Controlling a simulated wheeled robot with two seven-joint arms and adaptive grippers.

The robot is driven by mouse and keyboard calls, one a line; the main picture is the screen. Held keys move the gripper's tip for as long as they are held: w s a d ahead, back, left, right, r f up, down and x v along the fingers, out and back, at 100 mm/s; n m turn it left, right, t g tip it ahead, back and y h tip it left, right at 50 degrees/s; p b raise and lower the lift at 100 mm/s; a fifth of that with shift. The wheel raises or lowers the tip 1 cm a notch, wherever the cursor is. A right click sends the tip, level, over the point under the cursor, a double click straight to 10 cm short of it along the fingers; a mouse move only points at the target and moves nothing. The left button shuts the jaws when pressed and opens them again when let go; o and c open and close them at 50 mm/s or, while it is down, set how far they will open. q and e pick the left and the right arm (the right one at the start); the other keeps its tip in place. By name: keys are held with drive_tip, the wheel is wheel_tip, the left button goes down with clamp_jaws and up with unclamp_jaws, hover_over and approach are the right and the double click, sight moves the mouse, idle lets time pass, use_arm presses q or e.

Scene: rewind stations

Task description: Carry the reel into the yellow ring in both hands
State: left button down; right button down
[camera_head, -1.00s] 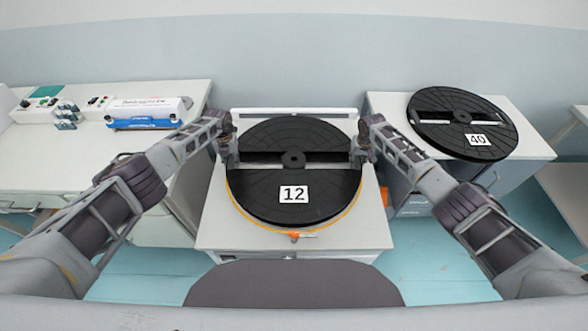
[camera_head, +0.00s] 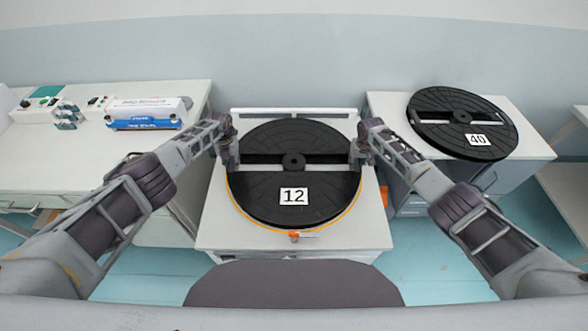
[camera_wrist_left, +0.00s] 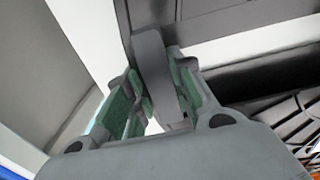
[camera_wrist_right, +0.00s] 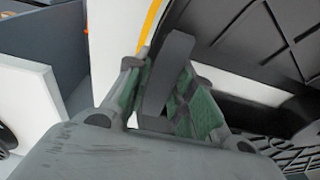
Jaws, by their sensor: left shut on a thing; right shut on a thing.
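The black reel (camera_head: 293,213), labelled 12, lies flat over the middle cabinet top. The yellow ring (camera_head: 240,209) shows as a thin arc along the reel's front and sides; the rest is hidden under the reel. The reel looks roughly centred over the ring, but I cannot tell whether it touches the surface. My left gripper (camera_head: 233,160) is shut on a grip bar at the reel's left side, also seen in the left wrist view (camera_wrist_left: 152,95). My right gripper (camera_head: 356,158) is shut on the matching bar at the right, also seen in the right wrist view (camera_wrist_right: 162,95).
A second black reel (camera_head: 440,133), labelled 40, lies on the right cabinet (camera_head: 530,150). The left bench (camera_head: 60,165) holds a blue and white device (camera_head: 145,113) and small controls. A pale raised bar (camera_head: 300,113) runs along the middle cabinet's back. An orange tab (camera_head: 294,236) sits at the ring's front.

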use_arm(q)
drive_tip(key=c, duration=1.2)
unclamp_jaws()
drive_tip(key=shift+c, duration=0.2)
use_arm(e)
drive_tip(key=c, duration=1.2)
unclamp_jaws()
use_arm(q)
drive_tip(key=shift+f, duration=0.1)
use_arm(e)
drive_tip(key=shift+f, duration=0.1)
use_arm(q)
drive_tip(key=shift+r, duration=0.2)
wheel_tip(320, 180, up, 12)
drive_tip(key=shift+f, duration=0.2)
use_arm(e)
drive_tip(key=shift+r, duration=0.2)
wheel_tip(320, 180, up, 12)
drive_tip(key=s, duration=0.2)
drive_tip(key=shift+f, duration=0.25)
use_arm(q)
drive_tip(key=shift+s+f, duration=0.1)
drive_tip(key=shift+s, duration=0.05)
use_arm(e)
drive_tip(key=shift+f, duration=0.1)
